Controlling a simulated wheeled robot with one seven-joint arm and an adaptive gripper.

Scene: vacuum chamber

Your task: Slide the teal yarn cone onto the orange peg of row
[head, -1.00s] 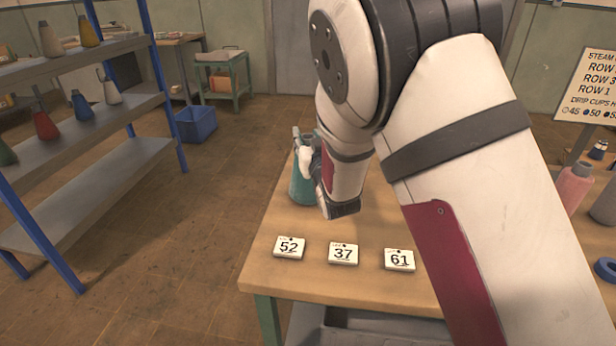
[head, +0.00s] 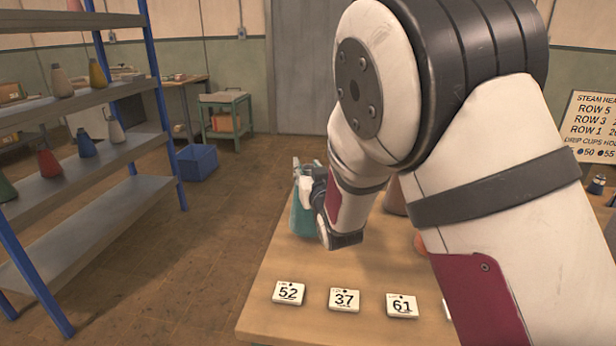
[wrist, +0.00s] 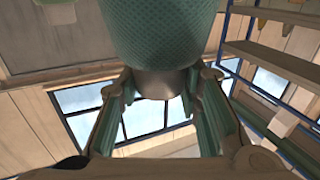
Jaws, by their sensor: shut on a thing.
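The teal yarn cone (head: 302,216) is at the far left part of the wooden table in the head view, partly hidden by my gripper. My gripper (head: 308,172) is shut on the cone near its narrow top. In the wrist view the cone (wrist: 150,35) fills the top middle, and the fingers (wrist: 158,100) press on both sides of its smooth grey end. I cannot tell whether the cone touches the table.
A shelf (head: 90,230) with several cones stands left. A blue bin (head: 197,162) is on the floor. A sign (head: 593,125) stands right. My arm hides much of the table.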

